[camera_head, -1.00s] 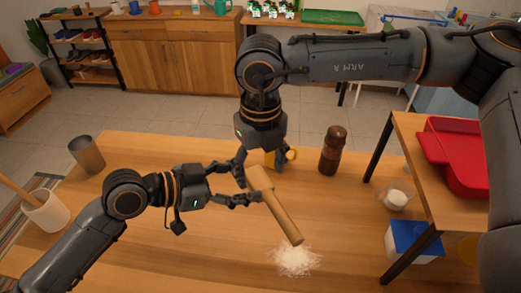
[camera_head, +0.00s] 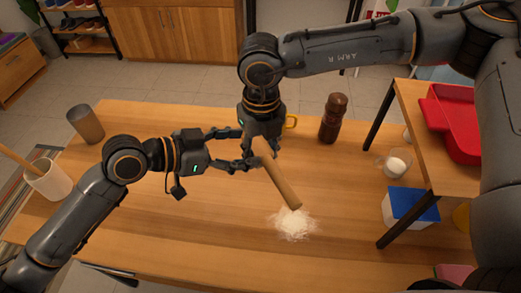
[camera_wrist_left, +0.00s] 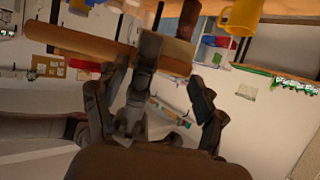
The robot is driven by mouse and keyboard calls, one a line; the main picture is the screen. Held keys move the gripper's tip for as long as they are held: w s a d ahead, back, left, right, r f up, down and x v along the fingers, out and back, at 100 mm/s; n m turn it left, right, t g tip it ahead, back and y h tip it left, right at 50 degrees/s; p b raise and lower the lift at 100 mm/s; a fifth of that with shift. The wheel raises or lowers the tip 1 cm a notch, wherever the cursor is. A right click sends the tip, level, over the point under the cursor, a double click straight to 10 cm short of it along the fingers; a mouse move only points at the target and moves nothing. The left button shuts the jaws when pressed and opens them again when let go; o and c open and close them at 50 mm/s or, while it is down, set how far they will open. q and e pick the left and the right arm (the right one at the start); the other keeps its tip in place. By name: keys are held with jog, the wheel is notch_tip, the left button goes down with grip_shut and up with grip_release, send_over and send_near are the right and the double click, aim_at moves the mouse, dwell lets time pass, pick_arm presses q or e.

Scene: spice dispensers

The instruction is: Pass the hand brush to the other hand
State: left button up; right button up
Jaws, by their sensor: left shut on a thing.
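The wooden hand brush (camera_head: 278,180) is held above the table, its long handle slanting down to the right in the head view. In the left wrist view the brush (camera_wrist_left: 85,43) lies across the upper left. My left gripper (camera_head: 246,149) reaches in from the left and is shut on the brush's upper end. My right gripper (camera_head: 264,146) comes down from above, right at that same end. Its fingers are mostly hidden by the brush and the left gripper, so I cannot tell whether they grip it.
A heap of white powder (camera_head: 294,223) lies below the handle. A brown grinder (camera_head: 333,118), a yellow mug (camera_head: 291,122), a metal cup (camera_head: 86,124) and a white pot (camera_head: 47,179) stand around the table. A raised shelf with a red tray (camera_head: 455,124) is at right. The front middle is clear.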

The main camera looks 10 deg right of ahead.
pick_arm(q)
jog(key=o, duration=1.3)
jog(key=shift+r, duration=0.1)
